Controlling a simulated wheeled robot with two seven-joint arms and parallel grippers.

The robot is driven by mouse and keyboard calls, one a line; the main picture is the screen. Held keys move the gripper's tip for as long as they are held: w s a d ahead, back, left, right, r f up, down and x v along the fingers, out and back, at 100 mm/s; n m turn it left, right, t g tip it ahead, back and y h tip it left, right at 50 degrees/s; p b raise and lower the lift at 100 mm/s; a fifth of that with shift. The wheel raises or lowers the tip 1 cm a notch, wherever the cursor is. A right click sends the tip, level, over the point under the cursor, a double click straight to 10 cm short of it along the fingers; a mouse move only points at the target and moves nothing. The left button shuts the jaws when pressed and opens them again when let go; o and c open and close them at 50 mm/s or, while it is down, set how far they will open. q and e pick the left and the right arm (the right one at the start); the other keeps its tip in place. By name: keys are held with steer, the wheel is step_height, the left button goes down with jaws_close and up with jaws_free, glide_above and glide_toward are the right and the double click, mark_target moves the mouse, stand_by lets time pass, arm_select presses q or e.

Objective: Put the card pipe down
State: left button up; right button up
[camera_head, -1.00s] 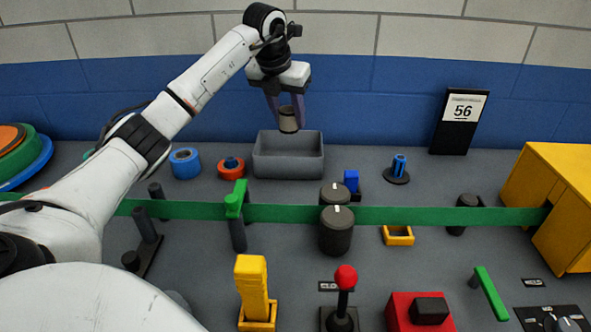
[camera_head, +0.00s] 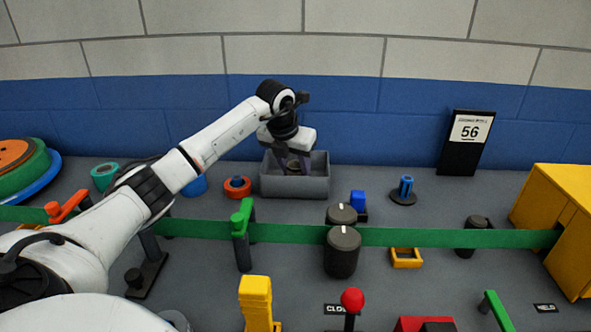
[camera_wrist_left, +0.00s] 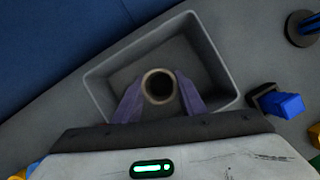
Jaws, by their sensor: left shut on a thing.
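The card pipe (camera_wrist_left: 145,86) is a short tan-rimmed tube, seen end-on in the left wrist view with a dark hollow middle. My left gripper (camera_wrist_left: 159,92) is shut on it, one purple finger on each side. In the head view the left gripper (camera_head: 294,167) is low inside the outline of the grey open bin (camera_head: 296,186), and the pipe is small and dark between the fingers. The bin's walls surround the pipe in the wrist view (camera_wrist_left: 215,60). I cannot tell whether the pipe touches the bin floor. My right gripper is not in view.
A green band (camera_head: 290,234) runs across the panel in front of the bin. An orange-red ring (camera_head: 237,188) lies left of the bin. The blue wall (camera_head: 380,125) is close behind.

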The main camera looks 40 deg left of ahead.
arm_select(q)
steer(key=shift+f, duration=0.2)
steer(key=o, duration=1.1)
steer(key=shift+c, duration=0.2)
steer(key=shift+s+r, duration=0.15)
steer(key=shift+r, duration=0.45)
steer(key=v, duration=1.1)
steer(key=shift+r, duration=0.1)
